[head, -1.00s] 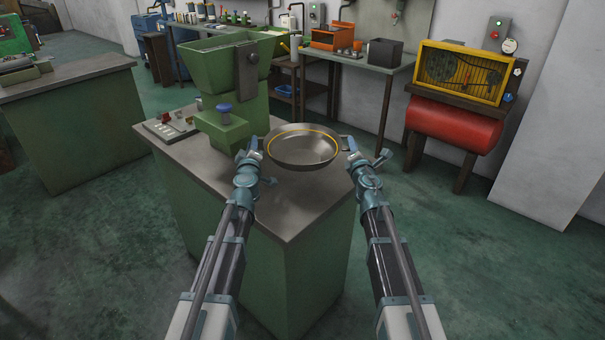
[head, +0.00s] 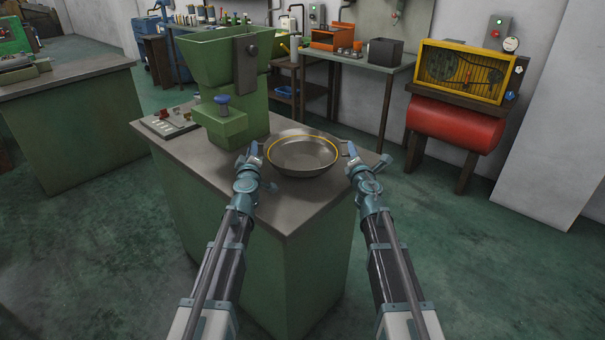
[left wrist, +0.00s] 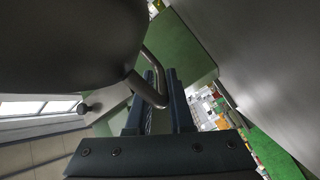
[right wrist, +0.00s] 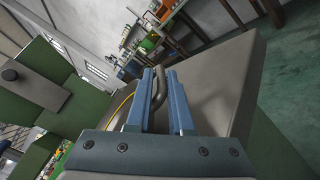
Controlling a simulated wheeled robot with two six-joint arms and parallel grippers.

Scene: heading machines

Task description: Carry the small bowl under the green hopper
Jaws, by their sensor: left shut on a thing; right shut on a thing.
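The small bowl (head: 303,157) is a round, shallow metal dish with a handle on each side and a yellow line along its far rim. It is at the bench corner, to the right of and nearer than the green hopper (head: 222,60), not beneath it. My left gripper (head: 254,152) is shut on its left handle, seen in the left wrist view (left wrist: 152,82). My right gripper (head: 348,151) is shut on its right handle, seen in the right wrist view (right wrist: 158,90). The bowl looks about level; I cannot tell whether it touches the bench.
The green bench (head: 290,215) has a grey top with a free near corner. A control panel (head: 168,123) lies left of the hopper. A green block with a blue knob (head: 222,105) sits below the hopper. A red drum (head: 455,130) stands far right, across open floor.

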